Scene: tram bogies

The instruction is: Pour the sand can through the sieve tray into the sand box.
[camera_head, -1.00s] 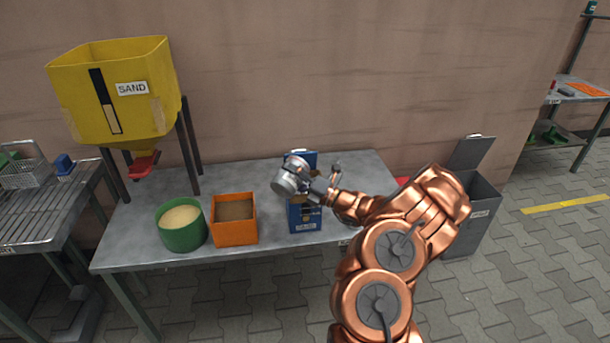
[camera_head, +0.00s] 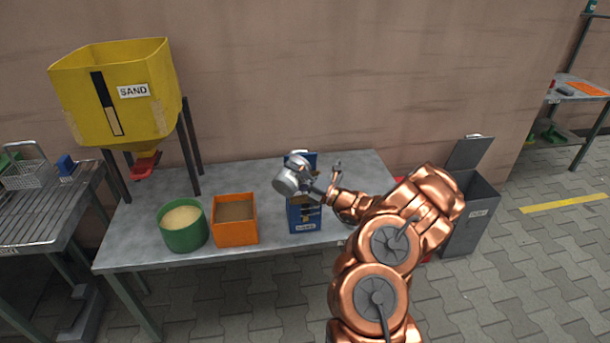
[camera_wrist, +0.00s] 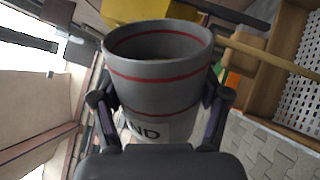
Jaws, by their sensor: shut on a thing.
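My gripper (camera_wrist: 160,110) is shut around a grey metal can (camera_wrist: 158,75) with red bands and a label ending in "ND". In the head view the can (camera_head: 289,181) is off the table, tilted to the left, above the left part of a blue box (camera_head: 304,217). Its inside is dark, so I cannot tell what it holds. No stream of sand shows. A wooden-framed tray with white perforated mesh (camera_wrist: 301,76), apparently the sieve tray, shows at the right of the wrist view. In the head view my gripper and can cover most of the blue box's top.
An orange bin with brown contents (camera_head: 235,228) and a green tub of pale sand (camera_head: 182,240) stand left of the blue box. A yellow sand hopper (camera_head: 80,102) stands at the back left. A grey lidded bin (camera_head: 478,232) is right of the table. The table's back middle is clear.

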